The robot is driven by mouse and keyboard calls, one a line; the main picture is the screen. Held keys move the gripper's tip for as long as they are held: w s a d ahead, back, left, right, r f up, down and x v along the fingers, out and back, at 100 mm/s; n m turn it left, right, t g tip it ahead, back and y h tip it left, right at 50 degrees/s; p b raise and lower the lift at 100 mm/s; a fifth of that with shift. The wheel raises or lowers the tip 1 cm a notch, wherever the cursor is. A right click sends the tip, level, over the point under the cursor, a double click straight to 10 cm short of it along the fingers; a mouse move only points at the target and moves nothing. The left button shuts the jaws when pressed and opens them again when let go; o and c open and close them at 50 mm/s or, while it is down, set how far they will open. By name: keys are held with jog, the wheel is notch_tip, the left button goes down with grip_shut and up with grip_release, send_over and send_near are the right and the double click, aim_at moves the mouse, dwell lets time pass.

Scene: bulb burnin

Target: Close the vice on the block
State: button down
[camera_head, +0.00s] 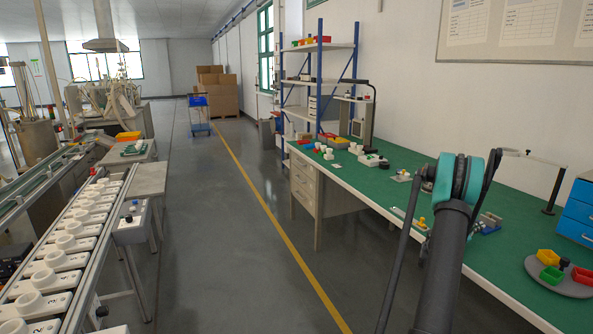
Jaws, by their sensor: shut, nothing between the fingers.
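A small grey and blue fixture (488,222), which looks like the vice, stands on the green bench just right of my arm. My arm's dark link and teal joint rise in front of the bench and cover the area beside it. I cannot make out a block or tell how far the jaws are apart. A small yellow piece (422,222) shows just left of my arm. My gripper's fingers are not visible in this view.
The long green bench (395,205) carries several small parts at its far end. A grey round tray (535,267) with coloured bins and a blue drawer unit (578,215) stand at the right. A conveyor (100,215) runs along the left, with clear floor (220,240) between.

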jog(key=shift+v, duration=2.45)
jog(key=shift+w, duration=0.1)
jog(key=shift+w+a+r, duration=0.25)
jog(key=shift+w+a, duration=0.25)
jog(key=shift+w, duration=0.05)
jog(key=shift+w+a+r, duration=0.25)
jog(key=shift+w+a, duration=0.25)
jog(key=shift+w, duration=0.05)
jog(key=shift+x, duration=3.45)
jog(key=shift+s+d+f, duration=0.25)
jog(key=shift+s, duration=0.4)
jog(key=shift+s+d+f, duration=0.1)
jog(key=shift+s+f, duration=0.1)
